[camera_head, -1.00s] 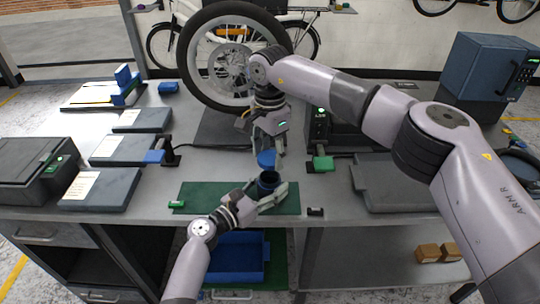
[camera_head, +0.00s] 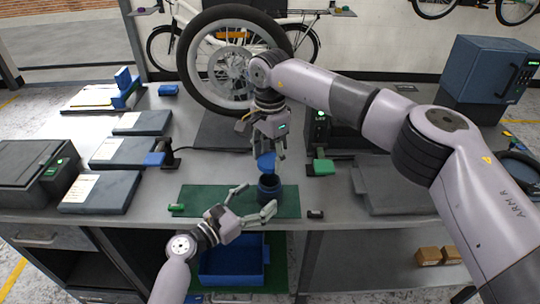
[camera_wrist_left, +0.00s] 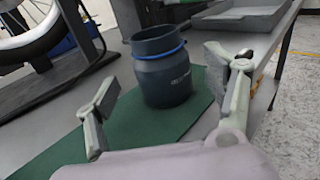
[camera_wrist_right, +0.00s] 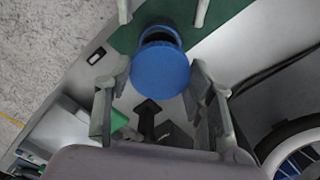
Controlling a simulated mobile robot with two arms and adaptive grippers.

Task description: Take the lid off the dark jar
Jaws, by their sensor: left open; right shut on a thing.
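The dark jar (camera_head: 270,190) stands upright on the green mat (camera_head: 230,201), its mouth open; it also shows in the left wrist view (camera_wrist_left: 162,75) with a blue ring near its top. The blue lid (camera_head: 266,161) is off the jar, tilted, in my right gripper (camera_head: 268,150), a little above and behind the jar. In the right wrist view the lid (camera_wrist_right: 160,71) covers part of the jar. My left gripper (camera_head: 254,201) is open and empty, in front of the jar and apart from it.
A bike wheel (camera_head: 188,62) stands behind the work area. Flat dark cases (camera_head: 100,193) lie at the left. A small black item (camera_head: 315,214) and a green-topped item (camera_head: 323,167) are at the right. A blue bin (camera_head: 232,262) sits on the shelf below.

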